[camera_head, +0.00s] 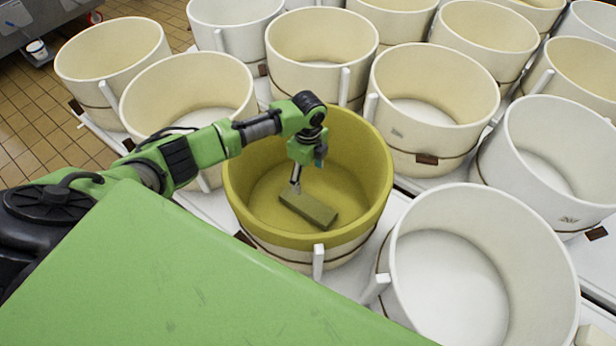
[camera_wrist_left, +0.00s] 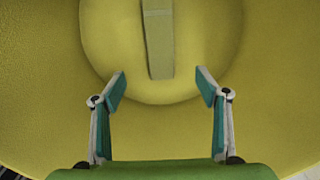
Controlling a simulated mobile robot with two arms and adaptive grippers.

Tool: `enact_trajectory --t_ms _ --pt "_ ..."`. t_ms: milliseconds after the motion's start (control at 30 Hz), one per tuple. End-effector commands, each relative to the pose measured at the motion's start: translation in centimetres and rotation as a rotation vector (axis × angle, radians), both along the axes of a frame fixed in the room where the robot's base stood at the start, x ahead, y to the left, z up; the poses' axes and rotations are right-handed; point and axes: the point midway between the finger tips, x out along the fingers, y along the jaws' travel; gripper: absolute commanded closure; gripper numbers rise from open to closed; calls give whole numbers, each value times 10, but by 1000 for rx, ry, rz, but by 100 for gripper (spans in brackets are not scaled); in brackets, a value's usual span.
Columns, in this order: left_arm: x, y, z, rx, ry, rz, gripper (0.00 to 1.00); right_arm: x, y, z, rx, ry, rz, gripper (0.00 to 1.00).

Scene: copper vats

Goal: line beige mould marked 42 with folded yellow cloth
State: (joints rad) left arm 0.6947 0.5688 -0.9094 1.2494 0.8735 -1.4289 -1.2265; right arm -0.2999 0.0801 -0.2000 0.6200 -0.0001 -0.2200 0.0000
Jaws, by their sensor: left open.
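A round mould (camera_head: 300,258) stands front centre in the head view, its outer wall beige below. Yellow cloth (camera_head: 375,185) covers its inside wall and floor and folds over the rim as a band. A flat olive-yellow oblong (camera_head: 309,209), like a folded strip, lies on the floor inside; it also shows in the left wrist view (camera_wrist_left: 158,40). I cannot read a number 42. My left gripper (camera_head: 295,187) reaches down into the mould, above the oblong's left end. In the left wrist view its fingers (camera_wrist_left: 161,76) are apart with nothing between them, the oblong ahead. My right gripper is out of view.
Several beige and white moulds stand close around, including a white one (camera_head: 450,290) at front right and a beige one (camera_head: 435,95) behind right. They leave narrow gaps on the white table. Tiled floor (camera_head: 35,120) is free at far left.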

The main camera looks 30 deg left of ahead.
Motion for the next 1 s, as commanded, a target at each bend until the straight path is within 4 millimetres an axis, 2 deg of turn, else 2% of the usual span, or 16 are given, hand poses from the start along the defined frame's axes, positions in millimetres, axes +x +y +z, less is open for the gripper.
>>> enact_trajectory --t_ms 33,100,400,600,733,1000 --pt "1 0 18 1 -2 0 32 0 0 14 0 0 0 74" --pt "0 0 32 1 -1 0 32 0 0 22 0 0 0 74" --pt "0 0 90 1 -2 0 32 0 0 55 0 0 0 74" --pt "0 0 118 0 -1 -1 32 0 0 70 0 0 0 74" --pt "-1 0 126 0 1 0 32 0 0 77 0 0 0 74" --pt "0 0 126 0 1 0 32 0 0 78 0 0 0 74"
